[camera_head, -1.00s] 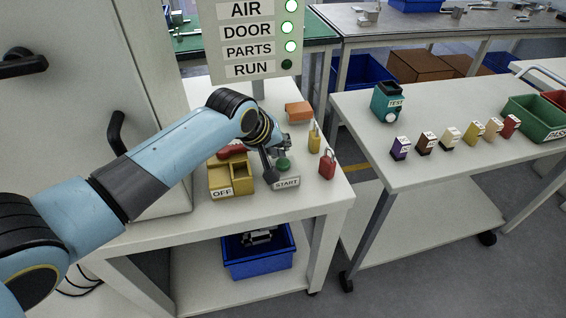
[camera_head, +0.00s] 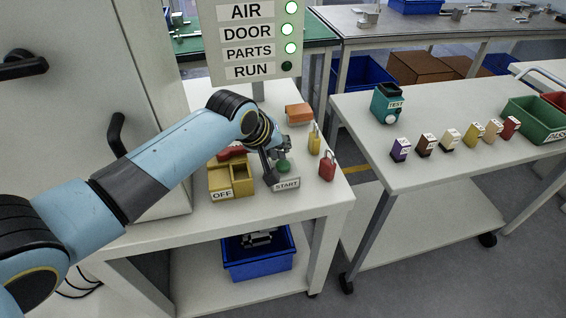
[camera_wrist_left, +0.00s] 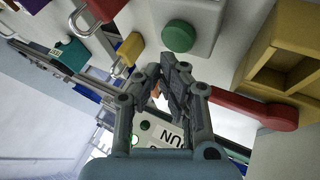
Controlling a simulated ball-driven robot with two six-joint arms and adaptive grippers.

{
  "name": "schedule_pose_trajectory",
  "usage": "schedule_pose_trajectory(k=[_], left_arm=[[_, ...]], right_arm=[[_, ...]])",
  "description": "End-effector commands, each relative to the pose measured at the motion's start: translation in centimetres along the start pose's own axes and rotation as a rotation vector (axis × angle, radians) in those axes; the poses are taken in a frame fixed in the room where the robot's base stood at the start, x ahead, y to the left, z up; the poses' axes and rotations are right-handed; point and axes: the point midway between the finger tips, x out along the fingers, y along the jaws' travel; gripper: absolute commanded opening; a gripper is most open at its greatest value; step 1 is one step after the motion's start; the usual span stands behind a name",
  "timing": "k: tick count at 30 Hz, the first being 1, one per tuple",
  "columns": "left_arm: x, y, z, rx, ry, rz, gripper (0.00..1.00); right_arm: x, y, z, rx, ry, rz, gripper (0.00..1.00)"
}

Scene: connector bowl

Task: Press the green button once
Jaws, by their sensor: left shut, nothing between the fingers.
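The green button (camera_head: 284,167) sits on a grey box labelled START (camera_head: 286,184) on the white table. In the left wrist view the round green button (camera_wrist_left: 178,36) shows just beyond my fingertips, with a small gap between them in the picture. My left gripper (camera_head: 283,149) is just above and behind the button in the head view. Its fingers are shut and empty, as the left wrist view shows (camera_wrist_left: 167,72). Whether they touch the button cannot be told. My right gripper is in neither view.
A yellow OFF box (camera_head: 220,184) with a red lever (camera_head: 231,152) stands left of the button. Yellow (camera_head: 314,140) and red (camera_head: 327,167) padlocks stand right of it. On the sign (camera_head: 247,42), AIR, DOOR and PARTS lamps are lit green; the RUN lamp (camera_head: 287,66) is dark.

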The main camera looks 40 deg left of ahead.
Motion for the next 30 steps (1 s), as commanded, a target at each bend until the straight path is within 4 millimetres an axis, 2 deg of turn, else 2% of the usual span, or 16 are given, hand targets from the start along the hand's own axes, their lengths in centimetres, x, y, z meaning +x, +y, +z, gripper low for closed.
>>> schedule_pose_trajectory(k=[30], left_arm=[[0.88,-0.47,0.49,0.0,0.0,0.0,0.0]], right_arm=[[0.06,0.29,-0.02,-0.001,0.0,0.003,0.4]])
